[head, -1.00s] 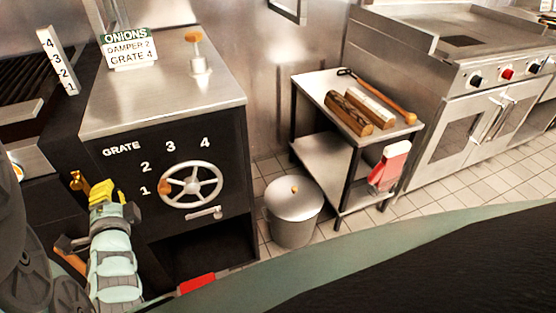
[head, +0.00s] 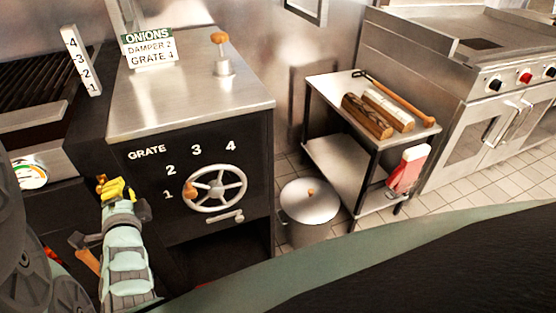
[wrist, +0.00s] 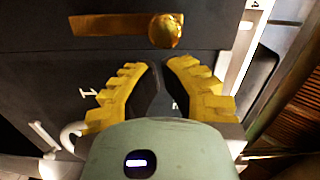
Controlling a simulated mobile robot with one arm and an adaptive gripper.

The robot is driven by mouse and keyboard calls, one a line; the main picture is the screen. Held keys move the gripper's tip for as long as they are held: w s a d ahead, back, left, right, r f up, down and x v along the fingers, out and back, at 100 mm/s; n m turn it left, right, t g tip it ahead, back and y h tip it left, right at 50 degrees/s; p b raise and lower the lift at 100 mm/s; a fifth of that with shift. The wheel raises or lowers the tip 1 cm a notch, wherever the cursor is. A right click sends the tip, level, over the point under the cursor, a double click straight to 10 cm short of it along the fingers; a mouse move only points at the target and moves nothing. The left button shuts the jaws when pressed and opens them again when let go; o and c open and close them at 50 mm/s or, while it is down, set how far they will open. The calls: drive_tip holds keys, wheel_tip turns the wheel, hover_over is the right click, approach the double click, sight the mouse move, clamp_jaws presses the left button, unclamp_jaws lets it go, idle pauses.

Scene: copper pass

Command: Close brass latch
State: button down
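The brass latch (wrist: 100,25) shows at the top of the wrist view as a flat bar with a round knob (wrist: 165,31) at its right end, on a dark panel. In the head view a small part of the brass latch (head: 101,182) shows at the left, partly hidden by my gripper. My gripper (wrist: 160,68) has yellow ribbed fingers, spread with an empty gap between them. The knob lies just beyond the fingertips, apart from them in the wrist view. In the head view my gripper (head: 118,190) is close beside the latch.
Right of my gripper, the dark stove front carries a handwheel (head: 216,189) with grate numbers. A hammer-like tool (head: 86,252) is beside my arm. A lidded bin (head: 310,203) and a steel cart (head: 335,165) with logs stand farther right. A gauge (head: 30,173) is at the left.

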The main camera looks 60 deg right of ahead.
drive_tip(key=shift+r, duration=0.1)
drive_tip(key=shift+w+a+r+n+p, duration=0.1)
drive_tip(key=shift+w+a+n+p, duration=0.1)
drive_tip(key=shift+a+n+p, duration=0.1)
drive_tip(key=shift+w+a+r+n+p, duration=0.2)
drive_tip(key=shift+n+p, duration=0.15)
drive_tip(key=shift+n, duration=0.15)
